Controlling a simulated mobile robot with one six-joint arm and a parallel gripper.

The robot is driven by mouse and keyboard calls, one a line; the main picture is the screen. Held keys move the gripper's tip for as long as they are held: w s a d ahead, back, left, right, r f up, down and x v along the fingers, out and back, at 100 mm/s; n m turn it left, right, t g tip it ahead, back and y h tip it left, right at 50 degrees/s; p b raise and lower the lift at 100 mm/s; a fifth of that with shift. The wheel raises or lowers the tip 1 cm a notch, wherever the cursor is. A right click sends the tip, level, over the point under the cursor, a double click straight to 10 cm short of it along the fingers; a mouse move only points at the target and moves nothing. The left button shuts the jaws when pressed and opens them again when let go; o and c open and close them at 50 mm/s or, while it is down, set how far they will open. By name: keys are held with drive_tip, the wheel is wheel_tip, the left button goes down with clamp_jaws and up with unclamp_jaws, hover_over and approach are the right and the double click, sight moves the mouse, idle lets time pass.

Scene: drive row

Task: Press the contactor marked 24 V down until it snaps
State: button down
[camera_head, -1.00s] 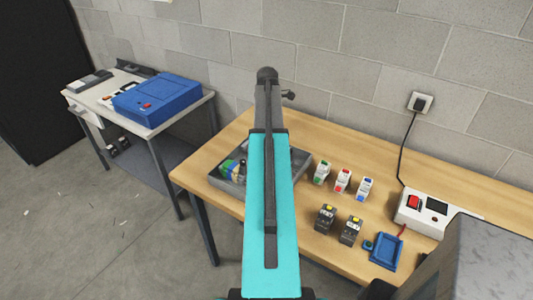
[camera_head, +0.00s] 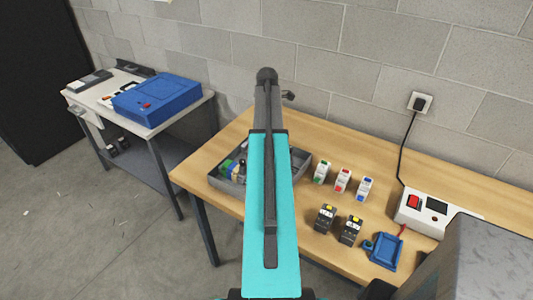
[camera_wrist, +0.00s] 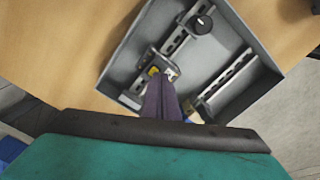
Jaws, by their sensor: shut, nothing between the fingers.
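In the wrist view my gripper (camera_wrist: 162,82) is shut and empty, its dark fingers pointing down into a grey tray (camera_wrist: 265,55). A small grey and black device with a yellow mark (camera_wrist: 153,71) sits on a rail in the tray, right at the fingertips; whether they touch it I cannot tell. Its marking is not legible, so I cannot tell whether it is the 24 V contactor. In the head view two dark devices with yellow tops, one left (camera_head: 325,218) and one right (camera_head: 351,230), stand on the bench.
On the bench (camera_head: 300,245) stand green, red and blue marked white modules (camera_head: 343,181), a blue holder (camera_head: 385,251) and a white box with a red switch (camera_head: 424,212). A blue case (camera_head: 158,99) lies on a side table.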

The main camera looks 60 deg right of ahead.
drive_tip(key=shift+f, duration=0.6)
idle(0.5)
drive_tip(key=shift+r, duration=0.2)
wheel_tip(320, 180, up, 8)
drive_tip(key=p, duration=0.5)
drive_tip(key=shift+f, duration=0.15)
idle(0.7)
idle(0.4)
